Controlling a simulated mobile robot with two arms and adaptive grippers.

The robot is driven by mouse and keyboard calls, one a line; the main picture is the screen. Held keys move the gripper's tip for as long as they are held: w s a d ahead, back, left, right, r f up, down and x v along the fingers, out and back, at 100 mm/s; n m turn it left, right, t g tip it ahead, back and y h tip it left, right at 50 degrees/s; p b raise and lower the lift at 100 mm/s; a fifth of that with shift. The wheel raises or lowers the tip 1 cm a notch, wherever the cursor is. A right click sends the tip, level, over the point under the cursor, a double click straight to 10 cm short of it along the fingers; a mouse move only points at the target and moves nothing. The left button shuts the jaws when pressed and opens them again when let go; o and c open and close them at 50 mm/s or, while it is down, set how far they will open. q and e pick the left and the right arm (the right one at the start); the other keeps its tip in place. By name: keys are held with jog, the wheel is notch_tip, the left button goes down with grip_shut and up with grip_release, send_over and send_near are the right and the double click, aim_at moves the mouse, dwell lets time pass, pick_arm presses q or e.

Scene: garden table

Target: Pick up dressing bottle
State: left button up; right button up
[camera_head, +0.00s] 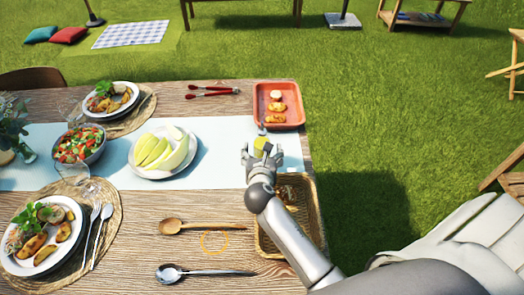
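A small yellow-green thing with a thin grey upper part, likely the dressing bottle (261,143), stands at the right end of the pale blue runner, just below the red tray. My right gripper (263,149) comes in from the lower right and is right at it, with a finger to either side of the yellow part. The hand hides the lower part of the bottle. I cannot tell whether the fingers touch it or have closed on it. My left gripper is not in view.
A red tray (290,117) with food is just beyond the hand. A wicker basket (312,212) lies under my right forearm. A plate of melon slices (148,172) is to the left. A wooden spoon (190,227) and metal spoon (200,272) lie nearer. The table's right edge is close.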

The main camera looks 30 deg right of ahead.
jog(key=x, duration=0.3)
jog(key=shift+w+f, duration=0.1)
jog(key=shift+w, duration=0.2)
jog(key=shift+w+d+f, duration=0.1)
jog(key=shift+w, duration=0.05)
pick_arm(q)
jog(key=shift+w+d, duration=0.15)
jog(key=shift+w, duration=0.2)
pick_arm(e)
jog(key=c, duration=1.3)
jog(key=shift+c, duration=0.2)
jog(key=shift+r, duration=0.2)
